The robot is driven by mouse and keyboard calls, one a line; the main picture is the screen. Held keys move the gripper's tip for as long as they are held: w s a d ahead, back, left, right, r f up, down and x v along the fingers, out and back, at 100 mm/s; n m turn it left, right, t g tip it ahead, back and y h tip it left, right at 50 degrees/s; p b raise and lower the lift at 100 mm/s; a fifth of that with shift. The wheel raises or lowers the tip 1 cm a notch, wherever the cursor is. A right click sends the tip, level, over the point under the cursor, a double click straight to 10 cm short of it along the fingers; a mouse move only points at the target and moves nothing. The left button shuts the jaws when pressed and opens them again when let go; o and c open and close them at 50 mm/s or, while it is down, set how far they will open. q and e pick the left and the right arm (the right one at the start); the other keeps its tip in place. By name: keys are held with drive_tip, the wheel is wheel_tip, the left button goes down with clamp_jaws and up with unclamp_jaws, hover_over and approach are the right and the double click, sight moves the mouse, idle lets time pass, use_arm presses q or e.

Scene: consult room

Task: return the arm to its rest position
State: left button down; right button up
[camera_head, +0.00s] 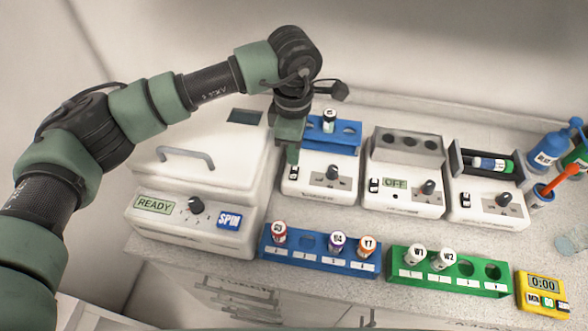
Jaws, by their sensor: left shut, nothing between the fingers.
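My left arm comes in from the left and bends down over the bench. My left gripper (292,156) points down beside the left end of a blue block (345,141) on a small white machine, to the right of the centrifuge. It is shut and holds nothing. I cannot tell whether its tips touch the machine. My right gripper is not in view.
The centrifuge (180,170) reads READY, lid closed. A blue rack (318,258) and a green rack (450,276) hold capped tubes in front. Two more small machines (402,198) (488,205), a yellow timer (541,296) and bottles (547,150) stand to the right.

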use_arm(q)
drive_tip(key=shift+r, duration=0.8)
